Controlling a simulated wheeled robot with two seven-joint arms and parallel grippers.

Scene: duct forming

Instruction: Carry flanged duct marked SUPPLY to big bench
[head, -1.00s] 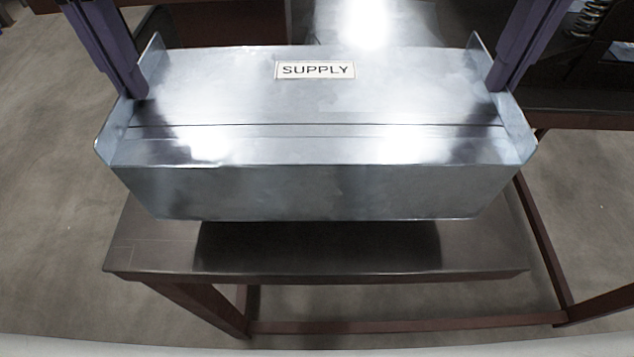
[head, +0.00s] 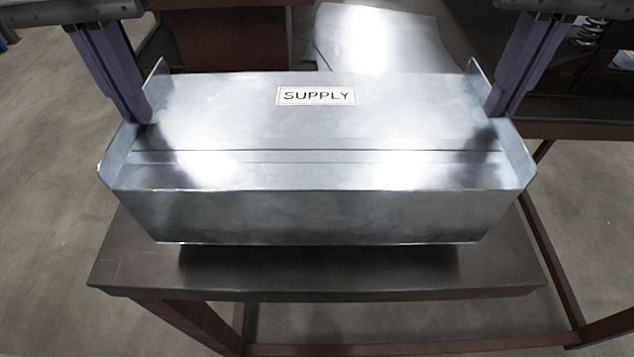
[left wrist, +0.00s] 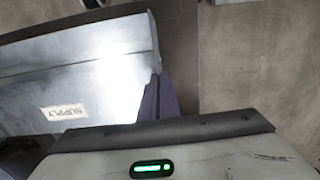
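The flanged duct (head: 315,215) is a long shiny metal box with a white SUPPLY label (head: 317,96) on top and upturned flanges at both ends. My left gripper (head: 143,114) is shut on its left end flange, and my right gripper (head: 496,108) on its right end flange. The duct is level and appears to hang just above a small dark table (head: 130,268); the gap is hard to judge. In the left wrist view the duct (left wrist: 90,65) fills the left side with its label upside down, and a purple finger (left wrist: 157,100) is at its end.
A reddish-brown block (head: 235,40) stands at the back left. Table legs and rails (head: 555,260) are at the lower right. Open floor (head: 50,150) lies left.

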